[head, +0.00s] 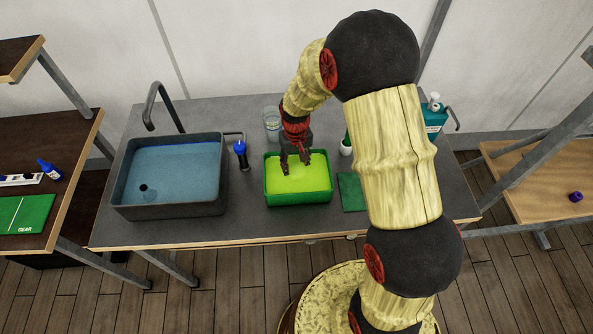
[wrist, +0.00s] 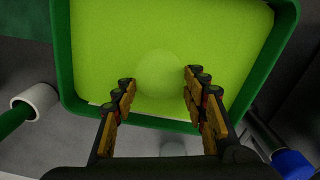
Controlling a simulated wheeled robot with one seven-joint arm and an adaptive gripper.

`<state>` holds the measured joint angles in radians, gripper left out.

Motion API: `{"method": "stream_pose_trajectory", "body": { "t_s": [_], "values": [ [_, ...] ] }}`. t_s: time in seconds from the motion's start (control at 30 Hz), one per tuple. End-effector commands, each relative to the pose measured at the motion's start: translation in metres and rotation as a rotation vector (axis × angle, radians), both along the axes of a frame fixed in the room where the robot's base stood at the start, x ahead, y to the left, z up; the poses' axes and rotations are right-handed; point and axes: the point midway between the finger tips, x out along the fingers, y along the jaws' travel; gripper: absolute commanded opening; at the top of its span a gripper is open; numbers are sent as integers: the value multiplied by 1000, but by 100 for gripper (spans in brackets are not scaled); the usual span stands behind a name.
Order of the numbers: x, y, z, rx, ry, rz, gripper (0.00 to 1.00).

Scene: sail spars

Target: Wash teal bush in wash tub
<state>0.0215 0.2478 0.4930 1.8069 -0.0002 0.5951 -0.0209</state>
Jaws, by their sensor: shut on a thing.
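The wash tub (head: 270,192) is a green rectangular tub of lime-green liquid in the middle of the bench; its rim also shows in the wrist view (wrist: 62,50). My gripper (head: 294,170) points down into the tub, its fingertips at the liquid. In the wrist view the fingers (wrist: 160,82) stand apart around a faint round shape (wrist: 160,72). It looks lime-tinted, as if under the liquid. My gripper is shut on it; it is likely the teal bush, but no teal colour shows.
A grey sink (head: 170,211) of blue water stands left, with a dark round spot inside. A blue-topped bottle (head: 241,155) stands between sink and tub. A glass (head: 272,122) is behind the tub.

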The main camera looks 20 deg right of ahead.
Motion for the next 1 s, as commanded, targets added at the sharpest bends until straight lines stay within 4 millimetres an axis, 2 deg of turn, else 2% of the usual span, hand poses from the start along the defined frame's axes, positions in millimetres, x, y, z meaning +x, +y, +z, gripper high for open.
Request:
{"method": "stream_pose_trajectory", "body": {
  "t_s": [1.0],
  "values": [
    [1, 0, 76, 0, -2, 0, 17]
  ]
}}
